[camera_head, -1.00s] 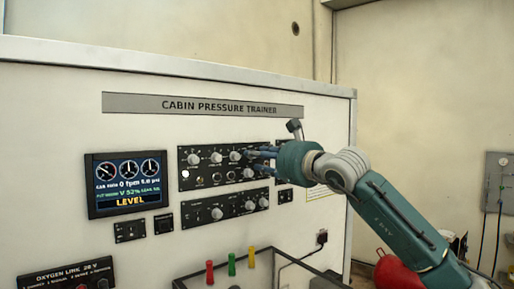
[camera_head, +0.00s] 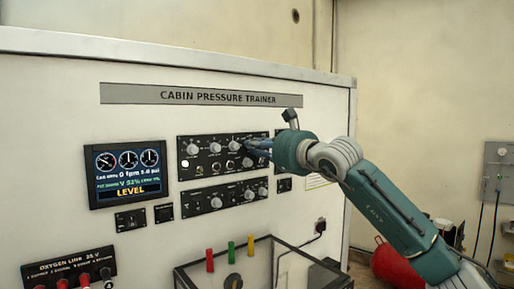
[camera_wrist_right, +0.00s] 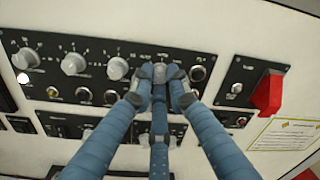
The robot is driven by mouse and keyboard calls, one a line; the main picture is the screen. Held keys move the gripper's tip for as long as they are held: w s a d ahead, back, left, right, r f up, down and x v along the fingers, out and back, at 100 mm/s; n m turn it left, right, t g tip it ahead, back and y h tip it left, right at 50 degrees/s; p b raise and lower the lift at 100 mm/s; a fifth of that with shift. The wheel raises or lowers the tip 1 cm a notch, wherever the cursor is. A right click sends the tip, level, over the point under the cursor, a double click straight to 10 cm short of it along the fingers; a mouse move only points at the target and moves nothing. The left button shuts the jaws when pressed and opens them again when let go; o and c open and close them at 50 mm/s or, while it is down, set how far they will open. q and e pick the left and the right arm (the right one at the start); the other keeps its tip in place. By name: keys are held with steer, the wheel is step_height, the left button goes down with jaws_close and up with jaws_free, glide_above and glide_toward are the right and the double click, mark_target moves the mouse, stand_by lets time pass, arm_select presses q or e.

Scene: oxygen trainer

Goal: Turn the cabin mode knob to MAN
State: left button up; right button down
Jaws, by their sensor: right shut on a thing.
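The cabin pressure trainer's upper control panel (camera_head: 223,155) carries a top row of pale round knobs, one being the knob (camera_head: 192,149) at its left end. My right gripper (camera_head: 252,143) is at the right part of that row. In the right wrist view my right gripper (camera_wrist_right: 160,77) is shut on the pale knob (camera_wrist_right: 160,72), its fingers on both sides of it. This knob stands right of another pale knob (camera_wrist_right: 117,68). The labels are too small to read, so I cannot tell the held knob's name or setting. My left gripper is not in view.
A red guarded switch (camera_wrist_right: 268,92) sits right of the panel. A lower knob panel (camera_head: 223,197) lies beneath. The display (camera_head: 128,173) reads LEVEL. A clear-sided box (camera_head: 265,262) with red, green and yellow handles stands below.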

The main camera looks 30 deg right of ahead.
steer(key=m+y+b, duration=0.1)
steer(key=m+b, duration=0.6)
steer(key=m, duration=1.2)
steer(key=shift+d+b, duration=0.1)
steer(key=shift+b, duration=0.25)
stand_by(0.5)
steer(key=c, duration=1.7)
jaws_free()
